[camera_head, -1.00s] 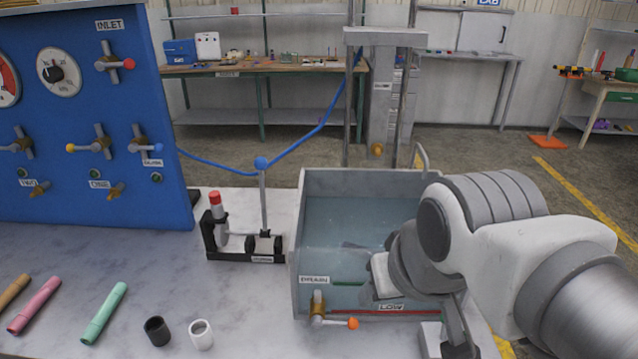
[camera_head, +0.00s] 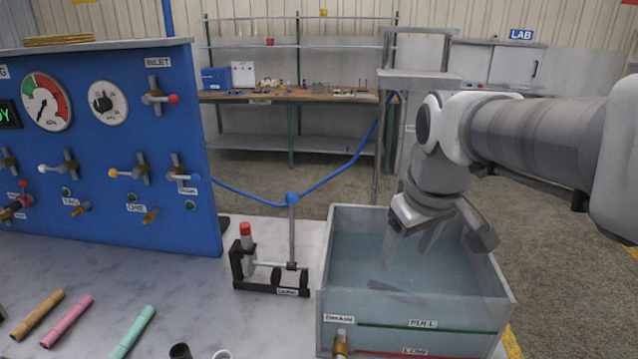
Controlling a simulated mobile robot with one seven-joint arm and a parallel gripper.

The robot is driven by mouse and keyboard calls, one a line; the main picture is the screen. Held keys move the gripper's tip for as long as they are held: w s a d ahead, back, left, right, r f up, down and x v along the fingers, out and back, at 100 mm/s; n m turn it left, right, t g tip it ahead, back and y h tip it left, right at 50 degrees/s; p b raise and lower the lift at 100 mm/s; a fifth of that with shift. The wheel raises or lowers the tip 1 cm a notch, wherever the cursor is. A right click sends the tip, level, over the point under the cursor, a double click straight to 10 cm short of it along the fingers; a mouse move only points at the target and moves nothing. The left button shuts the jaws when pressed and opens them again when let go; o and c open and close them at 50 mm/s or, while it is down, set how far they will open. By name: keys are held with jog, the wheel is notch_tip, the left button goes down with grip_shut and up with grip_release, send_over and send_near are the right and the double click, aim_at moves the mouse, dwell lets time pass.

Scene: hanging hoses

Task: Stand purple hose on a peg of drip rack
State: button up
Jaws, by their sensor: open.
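I see no purple hose in this view. I cannot make out a drip rack with pegs. My gripper (camera_head: 408,250) is open and empty, pointing down over the clear water tank (camera_head: 507,300), with its fingers above or at the water; I cannot tell which. A dark, flat grey shape (camera_head: 385,287) shows in the water below the fingers; I cannot tell what it is. My arm hides part of the tank's back and right side.
A black stand (camera_head: 262,287) with a red-topped cylinder (camera_head: 246,236) is left of the tank. An orange hose (camera_head: 37,313), a pink hose (camera_head: 67,320) and a mint hose (camera_head: 132,332) lie front left. A blue hose (camera_head: 330,178) hangs behind. A blue valve panel (camera_head: 100,225) stands left.

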jog(key=w+d+f+n, duration=0.2)
jog(key=w, duration=0.5)
jog(key=n+g+y+b, duration=0.1)
jog(key=n+g, duration=0.2)
jog(key=n, duration=0.2)
send_over(397, 290)
jog(key=f, duration=1.6)
jog(key=d+f, duration=0.1)
jog(key=f, duration=0.8)
jog(key=shift+w, duration=0.1)
jog(key=shift+a+f, duration=0.25)
jog(key=shift+f, duration=1.1)
jog(key=shift+a+f, duration=0.2)
jog(key=shift+f, duration=1.1)
jog(key=shift+c, duration=0.3)
grip_shut()
